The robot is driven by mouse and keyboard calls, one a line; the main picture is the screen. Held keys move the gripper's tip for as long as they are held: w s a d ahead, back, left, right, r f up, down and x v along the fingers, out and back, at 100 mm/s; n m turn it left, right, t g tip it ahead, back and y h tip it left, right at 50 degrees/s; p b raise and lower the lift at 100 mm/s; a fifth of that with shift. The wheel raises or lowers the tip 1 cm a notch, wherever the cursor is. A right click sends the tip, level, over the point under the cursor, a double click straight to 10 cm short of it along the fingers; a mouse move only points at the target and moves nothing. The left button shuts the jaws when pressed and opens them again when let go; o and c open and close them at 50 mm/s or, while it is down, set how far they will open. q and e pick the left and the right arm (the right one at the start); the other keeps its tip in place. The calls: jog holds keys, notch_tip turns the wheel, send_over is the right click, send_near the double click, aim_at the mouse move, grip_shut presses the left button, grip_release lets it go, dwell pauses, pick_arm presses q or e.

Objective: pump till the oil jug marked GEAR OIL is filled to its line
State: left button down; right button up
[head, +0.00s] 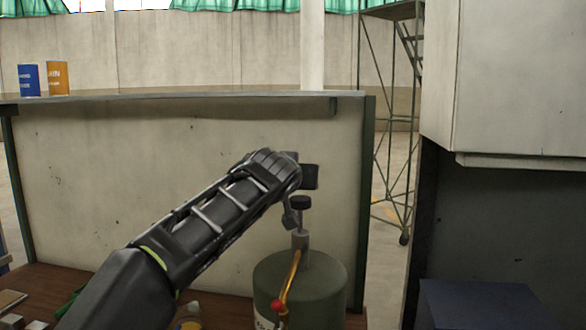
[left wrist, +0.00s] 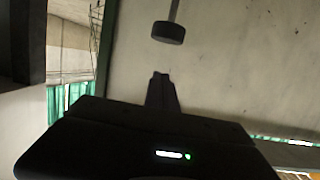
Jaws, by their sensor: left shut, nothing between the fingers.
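A green drum (head: 300,280) with a pump on top stands on the bench. The pump has a grey neck (head: 300,240), a black round knob (head: 300,202) on a rod, and a brass-coloured pipe (head: 290,275) with a red ball. The knob also shows in the left wrist view (left wrist: 168,32), just beyond my fingertips and apart from them. My left gripper (head: 291,220) is shut and empty beside the knob; its fingers show in the left wrist view (left wrist: 161,80). I cannot make out a jug marked GEAR OIL. My right gripper is out of view.
A pale panel (head: 120,170) with a shelf on top stands behind the drum. A blue box (head: 29,80) and an orange box (head: 57,78) stand on the shelf. A pale cabinet (head: 515,75) and a dark blue box (head: 480,305) are at right. Small items lie lower left.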

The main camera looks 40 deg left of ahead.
aim_at(300, 202)
pick_arm(q)
jog(key=shift+x, duration=0.95)
notch_tip(300, 202, down, 4)
jog(key=shift+s+d+r, duration=0.1)
jog(key=shift+s+d, duration=0.05)
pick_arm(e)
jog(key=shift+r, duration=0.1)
